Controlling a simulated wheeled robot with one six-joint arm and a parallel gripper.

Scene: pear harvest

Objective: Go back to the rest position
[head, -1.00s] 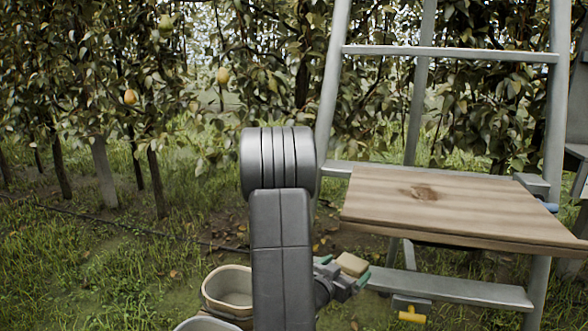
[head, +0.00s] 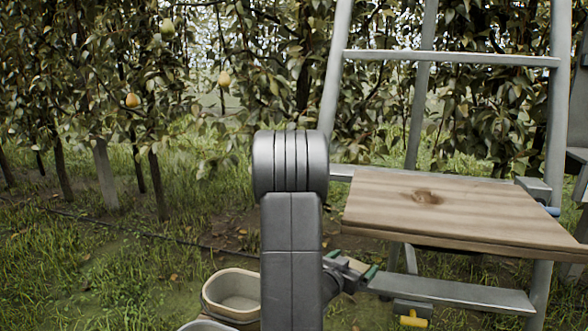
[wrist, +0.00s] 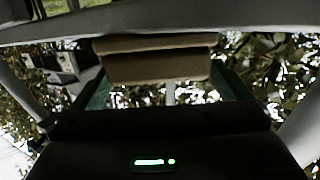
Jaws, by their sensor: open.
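My gripper (head: 352,263) hangs low, just right of my arm and below the left edge of the wooden board (head: 455,208). Its two green-tipped fingers are apart. A tan, block-like piece shows between them, also in the wrist view (wrist: 155,66); I cannot tell whether it belongs to the gripper. I see no pear between the fingers. My upper arm stands upright in the middle of the head view and hides part of what is behind it.
A metal ladder (head: 335,85) carries the board at right, close to my gripper. A beige bucket (head: 211,296) stands left of my arm, with another grey rim (head: 205,325) in front. Pears hang at upper left (head: 167,27), (head: 224,79), (head: 132,100). Grass at left is open.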

